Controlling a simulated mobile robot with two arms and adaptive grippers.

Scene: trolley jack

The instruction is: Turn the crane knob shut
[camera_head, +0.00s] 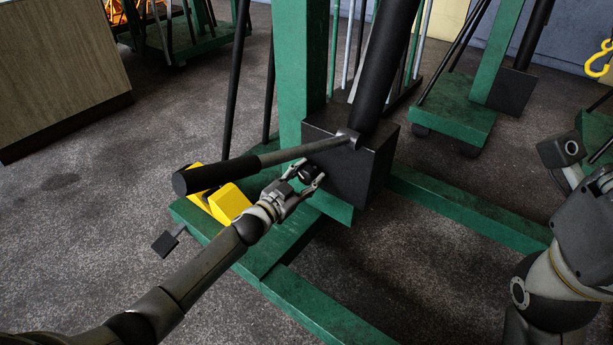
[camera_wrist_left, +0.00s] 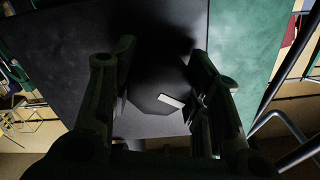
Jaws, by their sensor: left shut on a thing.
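The crane knob (camera_head: 309,174) is a small dark knob low on the front of the black pump block (camera_head: 340,180). My left gripper (camera_head: 312,181) is at the knob, with its fingers on either side and shut on it. In the left wrist view the dark knob (camera_wrist_left: 160,95) with a pale bar mark lies between the two fingers of my left gripper (camera_wrist_left: 163,98). The picture there is dark, so the finger contact is hard to see. My right arm shows at the right edge, but its gripper cannot be made out.
The pump handle (camera_head: 240,170) with its black grip passes just above my left gripper. A yellow block (camera_head: 229,203) sits on the green crane base (camera_head: 285,255) beside my left wrist. A wooden cabinet (camera_head: 60,60) stands at the far left. The floor at left is clear.

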